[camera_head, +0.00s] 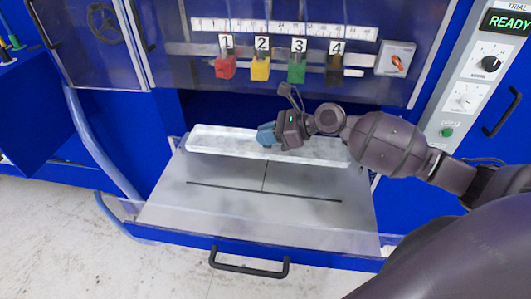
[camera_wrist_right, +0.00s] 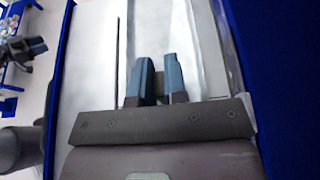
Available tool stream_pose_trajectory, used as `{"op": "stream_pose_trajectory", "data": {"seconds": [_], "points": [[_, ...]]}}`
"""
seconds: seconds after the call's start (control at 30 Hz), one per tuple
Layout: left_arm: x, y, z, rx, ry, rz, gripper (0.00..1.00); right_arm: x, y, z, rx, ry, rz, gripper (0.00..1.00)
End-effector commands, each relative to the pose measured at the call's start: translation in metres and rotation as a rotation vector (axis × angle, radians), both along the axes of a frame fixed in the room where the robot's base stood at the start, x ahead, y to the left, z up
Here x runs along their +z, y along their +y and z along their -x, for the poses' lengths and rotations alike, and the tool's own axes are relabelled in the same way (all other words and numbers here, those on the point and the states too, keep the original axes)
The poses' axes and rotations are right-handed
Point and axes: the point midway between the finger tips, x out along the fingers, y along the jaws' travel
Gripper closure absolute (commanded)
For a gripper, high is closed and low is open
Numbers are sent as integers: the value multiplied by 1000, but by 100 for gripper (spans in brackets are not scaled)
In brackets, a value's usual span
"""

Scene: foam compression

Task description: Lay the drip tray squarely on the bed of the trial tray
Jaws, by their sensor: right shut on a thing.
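The drip tray (camera_head: 220,143) is a long, shallow, whitish translucent tray at the back of the trial tray's bed. My right gripper (camera_head: 266,134) is shut on it near its middle. In the right wrist view the blue fingers (camera_wrist_right: 156,80) are close together over the drip tray (camera_wrist_right: 205,50). The trial tray (camera_head: 260,215) is a pulled-out drawer with a grey bed, marked by a long dark line and a short crossing line. The drip tray looks roughly parallel to the long line. I cannot tell whether it touches the bed. My left gripper (camera_wrist_right: 33,47) shows partly in the wrist view.
Clear low walls edge the drawer, with a black handle (camera_head: 248,264) in front. A cabinet face with red, yellow, green and black numbered blocks (camera_head: 262,68) hangs above the back. A control panel reading READY (camera_head: 508,22) stands at right. The front bed is clear.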

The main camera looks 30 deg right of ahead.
Motion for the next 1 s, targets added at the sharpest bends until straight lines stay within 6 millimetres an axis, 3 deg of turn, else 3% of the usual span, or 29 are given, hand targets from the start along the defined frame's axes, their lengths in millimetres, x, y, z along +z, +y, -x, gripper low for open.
{"op": "stream_pose_trajectory", "data": {"seconds": [0.17, 0.43, 0.93, 0.97, 1.0], "points": [[-4, 0, 1, 1, 3, 2, 57, -13, 0, 0, 0, 0, -1, 100], [-17, -1, 3, 1, 12, 2, 57, -54, 0, 0, -1, 1, -1, 100], [-16, -1, 3, 1, 10, 2, 57, -62, 0, 0, -1, -2, 0, 100], [-16, -1, 3, 1, 10, 2, 57, -63, 0, 0, -1, -1, 1, 86], [-16, -1, 3, 1, 10, 2, 57, -62, 0, 0, -1, -1, 1, 80]]}}
